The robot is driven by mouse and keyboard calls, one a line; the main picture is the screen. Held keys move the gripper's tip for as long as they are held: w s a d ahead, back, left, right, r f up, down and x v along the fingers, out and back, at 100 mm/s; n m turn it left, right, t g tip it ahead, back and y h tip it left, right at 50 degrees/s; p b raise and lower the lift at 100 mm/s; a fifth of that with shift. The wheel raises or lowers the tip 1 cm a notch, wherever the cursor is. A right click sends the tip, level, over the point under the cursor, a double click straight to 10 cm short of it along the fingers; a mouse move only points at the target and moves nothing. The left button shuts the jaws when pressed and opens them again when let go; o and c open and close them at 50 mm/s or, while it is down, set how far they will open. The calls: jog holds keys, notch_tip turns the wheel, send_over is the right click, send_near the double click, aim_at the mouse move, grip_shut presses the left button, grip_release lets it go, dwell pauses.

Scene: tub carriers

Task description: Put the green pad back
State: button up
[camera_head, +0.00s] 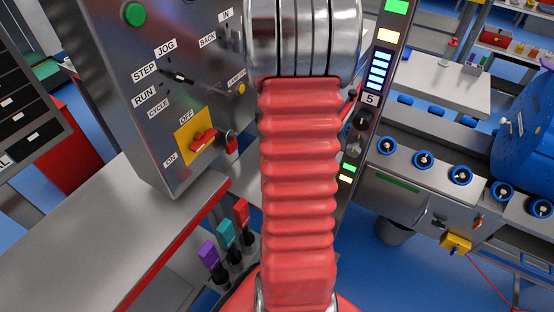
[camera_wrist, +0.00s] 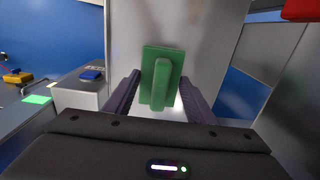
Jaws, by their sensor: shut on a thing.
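The green pad (camera_wrist: 149,64) is a flat upright plate with a raised lighter-green bar down its face. In the wrist view it stands between the two dark fingers of my gripper (camera_wrist: 159,98), which is shut on it. A pale grey upright surface lies behind the pad; I cannot tell whether the pad touches it. In the head view my red ribbed arm fills the middle, and neither the gripper nor the pad shows there.
A grey control panel (camera_head: 150,105) with switches and a red-edged bench (camera_head: 100,235) stand at left. Purple, teal and red-topped levers (camera_head: 226,235) rise beside the bench. A roller line (camera_head: 425,160) is at right. The wrist view shows a counter (camera_wrist: 75,88) at left.

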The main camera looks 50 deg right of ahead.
jog(key=shift+f, duration=1.9)
jog(key=o, duration=0.9)
jog(key=shift+o, duration=0.2)
jog(key=shift+r, duration=0.1)
notch_tip(320, 180, up, 12)
jog(key=shift+f, duration=0.1)
jog(key=shift+d, duration=0.1)
